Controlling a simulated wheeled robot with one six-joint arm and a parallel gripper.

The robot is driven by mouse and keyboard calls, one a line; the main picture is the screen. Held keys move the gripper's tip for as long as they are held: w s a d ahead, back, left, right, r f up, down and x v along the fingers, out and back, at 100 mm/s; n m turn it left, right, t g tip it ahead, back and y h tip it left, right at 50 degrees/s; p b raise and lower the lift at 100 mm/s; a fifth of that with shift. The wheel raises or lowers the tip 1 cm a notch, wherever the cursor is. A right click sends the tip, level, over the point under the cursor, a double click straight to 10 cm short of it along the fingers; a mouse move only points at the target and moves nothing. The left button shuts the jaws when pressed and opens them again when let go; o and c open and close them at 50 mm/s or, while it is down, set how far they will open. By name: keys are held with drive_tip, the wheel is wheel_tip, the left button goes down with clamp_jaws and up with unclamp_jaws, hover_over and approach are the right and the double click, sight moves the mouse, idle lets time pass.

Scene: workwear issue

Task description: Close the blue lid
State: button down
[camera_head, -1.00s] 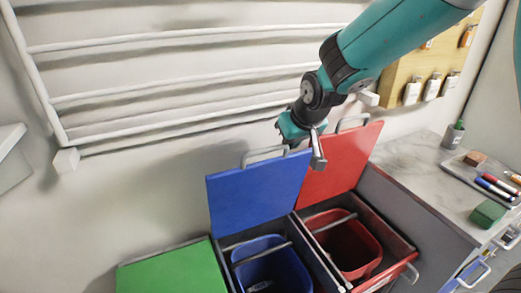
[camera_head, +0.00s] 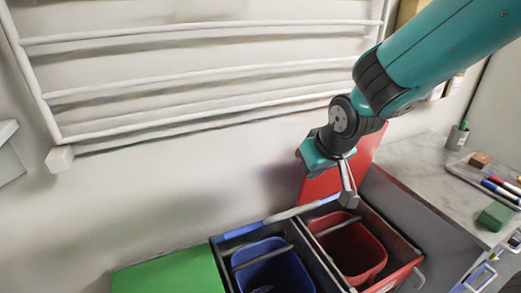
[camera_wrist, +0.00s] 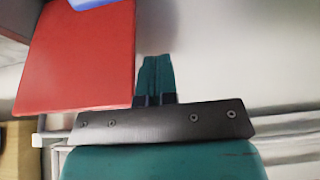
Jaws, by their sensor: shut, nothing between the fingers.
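The blue lid (camera_head: 238,231) shows in the head view only as a thin, nearly edge-on strip with a grey handle bar, above the back of the blue bin (camera_head: 275,272). It is tilted forward, not flat; the bin's inside still shows. My gripper (camera_head: 348,199) is shut and empty, at the right end of this strip, in front of the red lid. I cannot tell whether it touches the blue lid. In the wrist view the shut fingers (camera_wrist: 155,80) point toward the pale wall, and a bit of blue (camera_wrist: 92,3) shows at the top edge.
The red lid (camera_head: 318,186) stands open behind the red bin (camera_head: 352,250), close to my gripper; it also shows in the wrist view (camera_wrist: 80,55). A green lid (camera_head: 170,274) lies flat at left. A counter (camera_head: 415,160) with a tray stands right. A white rack is on the wall.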

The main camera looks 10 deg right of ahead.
wheel_tip(320, 180, up, 10)
drive_tip(key=p, duration=0.8)
drive_tip(key=shift+r+p, duration=0.25)
drive_tip(key=shift+p, duration=0.1)
drive_tip(key=shift+w+a, duration=0.1)
drive_tip(key=shift+w, duration=0.05)
drive_tip(key=s+a+r+n+g+y, duration=0.1)
drive_tip(key=s+a, duration=0.1)
drive_tip(key=s, duration=0.5)
drive_tip(key=s+a+r+n+g+y+b, duration=0.1)
drive_tip(key=s+a+n+g, duration=0.1)
drive_tip(key=s, duration=0.5)
drive_tip(key=s+a+r+n+g+y, duration=0.1)
drive_tip(key=s+a+r+n+g, duration=0.1)
drive_tip(key=s, duration=0.5)
drive_tip(key=shift+a+b, duration=0.3)
